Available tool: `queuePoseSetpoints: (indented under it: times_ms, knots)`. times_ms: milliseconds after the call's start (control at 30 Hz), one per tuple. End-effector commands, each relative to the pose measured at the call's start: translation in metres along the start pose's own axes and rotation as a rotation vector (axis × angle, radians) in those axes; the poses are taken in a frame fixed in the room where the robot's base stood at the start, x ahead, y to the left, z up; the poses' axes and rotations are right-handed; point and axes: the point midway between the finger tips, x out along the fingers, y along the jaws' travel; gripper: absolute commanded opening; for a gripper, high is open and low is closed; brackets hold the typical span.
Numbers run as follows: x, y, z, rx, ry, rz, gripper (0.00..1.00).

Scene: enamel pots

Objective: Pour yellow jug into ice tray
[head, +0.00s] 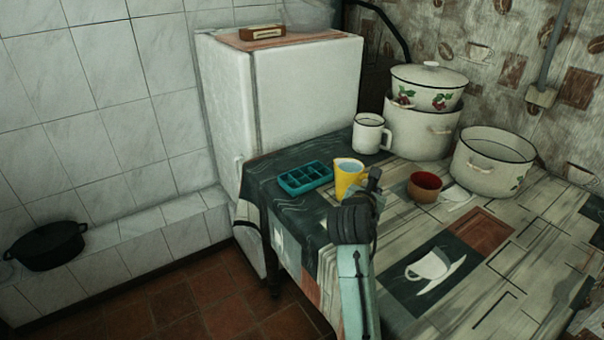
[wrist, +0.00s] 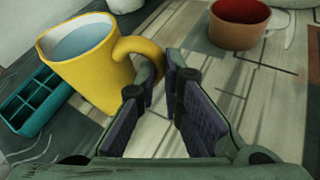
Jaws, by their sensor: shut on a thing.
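The yellow jug (head: 346,179) is near the table's left part, with pale blue liquid inside. In the wrist view the jug (wrist: 100,75) leans a little, its handle toward my gripper. My gripper (head: 372,182) is shut on the jug's handle; the fingertips (wrist: 160,80) meet around the handle's outer edge in the wrist view. The teal ice tray (head: 305,178) lies on the table just left of the jug, its compartments facing up. In the wrist view the tray (wrist: 33,100) is partly hidden behind the jug. Whether the jug's base touches the table is unclear.
A reddish-brown cup (head: 424,187) stands right of the jug. A white mug (head: 370,134), stacked enamel pots (head: 421,130) and a wide pot (head: 492,162) stand behind. A fridge (head: 305,85) is at the back left. The table's front right (head: 480,270) is clear.

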Motion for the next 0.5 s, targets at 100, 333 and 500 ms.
queuePoseSetpoints:
  times_ms: [100, 333, 500]
  knots:
    - [-0.0005, 0.0, 0.0015, 0.001, -0.004, 0.001, 0.0]
    - [-0.0016, 0.002, 0.0047, -0.01, -0.002, -0.002, 0.0]
    - [-0.0033, 0.0075, 0.0109, -0.055, 0.006, -0.02, 0.0]
